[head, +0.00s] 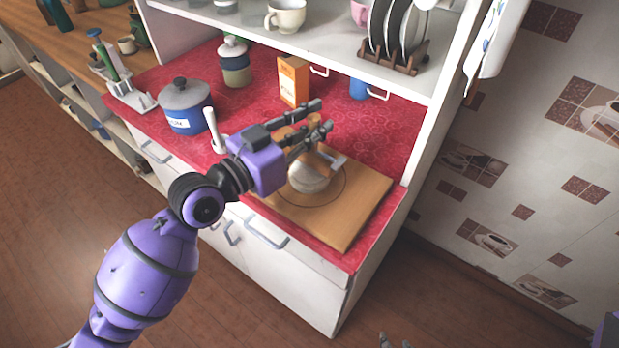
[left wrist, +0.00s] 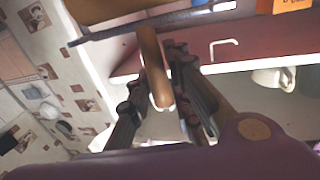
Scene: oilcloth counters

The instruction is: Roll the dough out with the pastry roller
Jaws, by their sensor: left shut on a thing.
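My left gripper (head: 318,118) is over the wooden board (head: 352,213) on the red counter. Its fingers are shut on the wooden handle of the pastry roller (left wrist: 150,55); the handle also lies between the fingers in the left wrist view (left wrist: 168,88). The roller's grey metal part shows beside the fingers in the head view. The pale, rounded dough (head: 310,182) sits on the board inside a drawn circle, partly covered by the roller and gripper. I cannot tell whether the roller touches it. Grey tips, apparently my right gripper (head: 394,342), show at the bottom edge.
A blue pot (head: 186,106), a jar (head: 234,64), an orange box (head: 293,80) and a blue cup (head: 359,87) stand behind or left of the board. A white handle-like thing (head: 213,128) is near my left wrist. The overhead shelf holds a plate rack (head: 393,62).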

